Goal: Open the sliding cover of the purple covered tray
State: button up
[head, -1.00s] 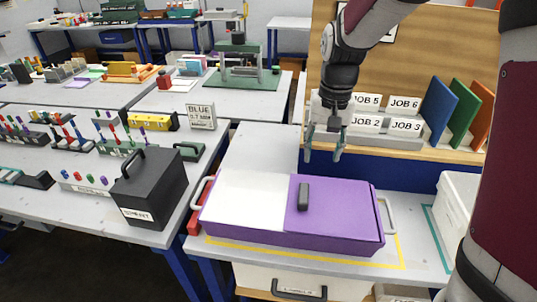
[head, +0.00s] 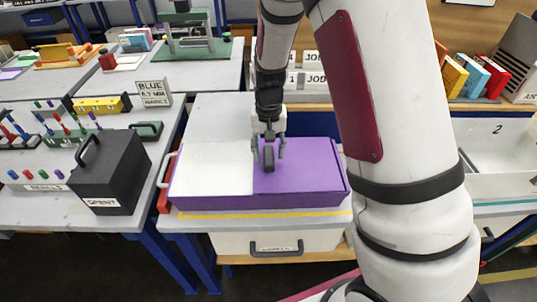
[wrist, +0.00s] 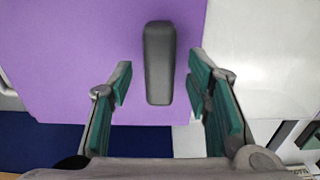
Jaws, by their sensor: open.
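The purple covered tray (head: 215,201) lies on the grey table, with white showing over its left half and a purple cover (head: 310,178) over its right half. A dark grey upright handle (head: 269,160) stands on the cover near its left edge. My gripper (head: 268,150) points down over the handle, open, with one finger on each side of it. In the wrist view the handle (wrist: 159,62) lies between and beyond the two green-padded fingers (wrist: 160,85), with a gap on both sides. I cannot tell how far the fingertips are above the cover.
A black box (head: 105,170) stands on the table to the left. A white bin (head: 497,160) stands at the right. My arm hides part of the table right of the tray. Job-labelled holders (head: 312,80) stand behind it.

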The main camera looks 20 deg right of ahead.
aim_at(195, 166)
jog(key=shift+f, duration=0.95)
grip_shut()
jog(key=w+a, duration=0.2)
jog(key=a, duration=0.5)
jog(key=w+a+b, duration=0.1)
jog(key=w+a, duration=0.1)
jog(key=a, duration=0.4)
jog(key=w+a+b, duration=0.1)
jog(key=w+a, duration=0.1)
jog(key=a, duration=0.5)
jog(key=shift+w+a, duration=0.3)
grip_release()
jog(key=shift+d, duration=0.1)
